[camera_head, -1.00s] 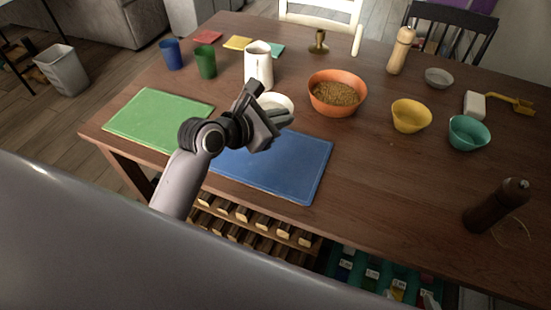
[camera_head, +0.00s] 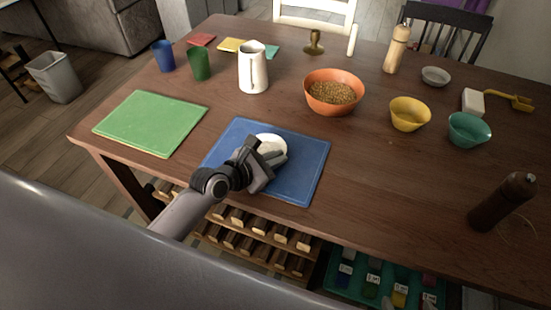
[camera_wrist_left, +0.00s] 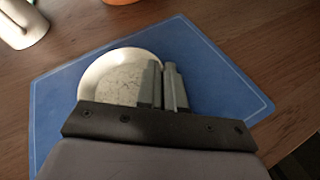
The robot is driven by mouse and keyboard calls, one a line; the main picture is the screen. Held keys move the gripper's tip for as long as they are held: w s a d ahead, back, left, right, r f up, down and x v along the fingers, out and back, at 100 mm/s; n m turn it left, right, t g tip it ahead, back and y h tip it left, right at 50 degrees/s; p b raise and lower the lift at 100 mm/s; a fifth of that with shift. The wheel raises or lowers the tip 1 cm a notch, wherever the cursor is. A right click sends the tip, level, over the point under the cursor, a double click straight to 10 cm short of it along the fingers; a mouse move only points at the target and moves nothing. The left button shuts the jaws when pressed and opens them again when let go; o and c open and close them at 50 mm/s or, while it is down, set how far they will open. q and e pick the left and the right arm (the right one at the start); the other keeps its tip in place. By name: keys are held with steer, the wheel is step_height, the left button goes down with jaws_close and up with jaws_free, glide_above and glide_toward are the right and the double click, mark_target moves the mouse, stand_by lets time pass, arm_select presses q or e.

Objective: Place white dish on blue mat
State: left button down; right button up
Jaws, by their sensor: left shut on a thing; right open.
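The white dish (camera_head: 272,142) is over the middle of the blue mat (camera_head: 308,164) in the head view. It also shows in the left wrist view (camera_wrist_left: 112,74), with the blue mat (camera_wrist_left: 215,60) all around it. My left gripper (camera_head: 268,158) is shut on the dish's near rim; in the left wrist view its fingers (camera_wrist_left: 164,86) overlap the dish's right side. Whether the dish touches the mat or hovers just above it I cannot tell. The gripper hides part of the dish and mat. My right gripper is not in view.
A green mat (camera_head: 151,123) lies left of the blue mat. A white pitcher (camera_head: 253,67) and an orange bowl of grain (camera_head: 334,92) stand behind it. Yellow (camera_head: 409,114) and teal (camera_head: 469,130) bowls and a dark pepper mill (camera_head: 502,202) are to the right. The table right of the mat is clear.

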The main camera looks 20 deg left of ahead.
arm_select(q)
steer(key=c, duration=1.3)
jaws_free()
steer(key=shift+f, duration=0.1)
steer(key=shift+o, duration=0.2)
steer(key=shift+r, duration=0.2)
steer(key=p+v, duration=0.1)
steer(key=v, duration=1.1)
steer(key=shift+f, duration=0.15)
steer(key=shift+s, duration=0.1)
